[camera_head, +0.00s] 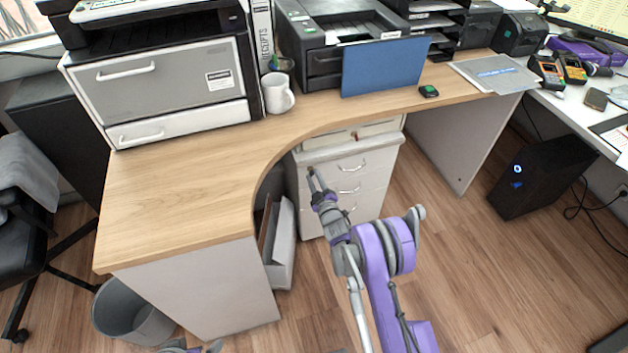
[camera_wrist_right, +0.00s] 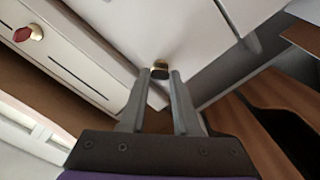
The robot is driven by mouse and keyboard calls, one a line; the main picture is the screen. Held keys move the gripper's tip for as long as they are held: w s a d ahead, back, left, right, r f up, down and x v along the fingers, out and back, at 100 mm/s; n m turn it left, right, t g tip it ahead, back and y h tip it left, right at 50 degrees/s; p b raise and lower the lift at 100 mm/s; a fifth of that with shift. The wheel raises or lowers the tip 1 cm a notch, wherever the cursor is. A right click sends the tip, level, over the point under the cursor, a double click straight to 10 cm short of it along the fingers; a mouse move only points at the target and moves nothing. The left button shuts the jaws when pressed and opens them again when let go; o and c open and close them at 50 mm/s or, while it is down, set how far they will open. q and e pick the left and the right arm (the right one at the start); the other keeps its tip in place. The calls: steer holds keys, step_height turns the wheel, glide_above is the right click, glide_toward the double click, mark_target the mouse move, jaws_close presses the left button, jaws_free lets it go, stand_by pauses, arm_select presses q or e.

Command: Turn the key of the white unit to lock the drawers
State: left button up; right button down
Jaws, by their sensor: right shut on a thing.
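The white unit (camera_head: 345,190) is a drawer pedestal under the curved desk, with several silver-handled drawers. My right gripper (camera_head: 313,173) is at its upper left front.
The wooden desktop (camera_head: 190,185) overhangs the unit. A white mug (camera_head: 278,94), a blue folder (camera_head: 385,66) and printers stand on it. A light file box (camera_head: 283,250) is on the floor left of the unit. Open floor lies in front and right.

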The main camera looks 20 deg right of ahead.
steer(key=shift+n+b, duration=1.5)
steer(key=shift+n, duration=3.5)
steer(key=c, duration=0.6)
jaws_free()
steer(key=shift+c, duration=0.2)
steer(key=s+p, duration=0.1)
steer(key=s, duration=0.9)
steer(key=shift+s+d+p, duration=0.2)
steer(key=shift+s+p, duration=0.15)
steer(key=shift+s, duration=0.05)
